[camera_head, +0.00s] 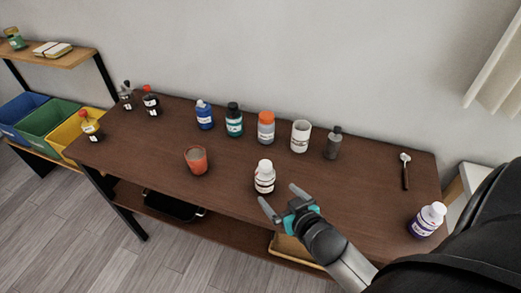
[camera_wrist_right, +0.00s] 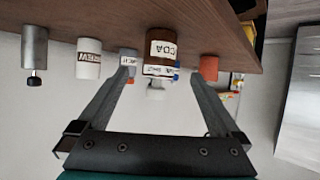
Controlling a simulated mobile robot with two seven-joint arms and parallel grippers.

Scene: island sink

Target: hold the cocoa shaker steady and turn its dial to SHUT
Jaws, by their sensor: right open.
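The cocoa shaker (camera_head: 264,178), brown and white with a white top, stands upright near the front edge of the table. In the right wrist view, which looks upside down, it shows as a brown body with a partly readable label (camera_wrist_right: 162,50). Its dial setting cannot be read. My right gripper (camera_head: 281,199) is open and empty, just in front and to the right of the shaker. In the wrist view its fingers (camera_wrist_right: 164,78) point toward the shaker, one on each side in the picture, apart from it. My left gripper is not in view.
An orange cup (camera_head: 196,160) stands left of the shaker. Several bottles and a white canister (camera_head: 300,136) line the back. A white-capped bottle (camera_head: 428,219) and a dark-handled tool (camera_head: 405,172) are at the right. The table (camera_head: 345,185) is clear right of the shaker.

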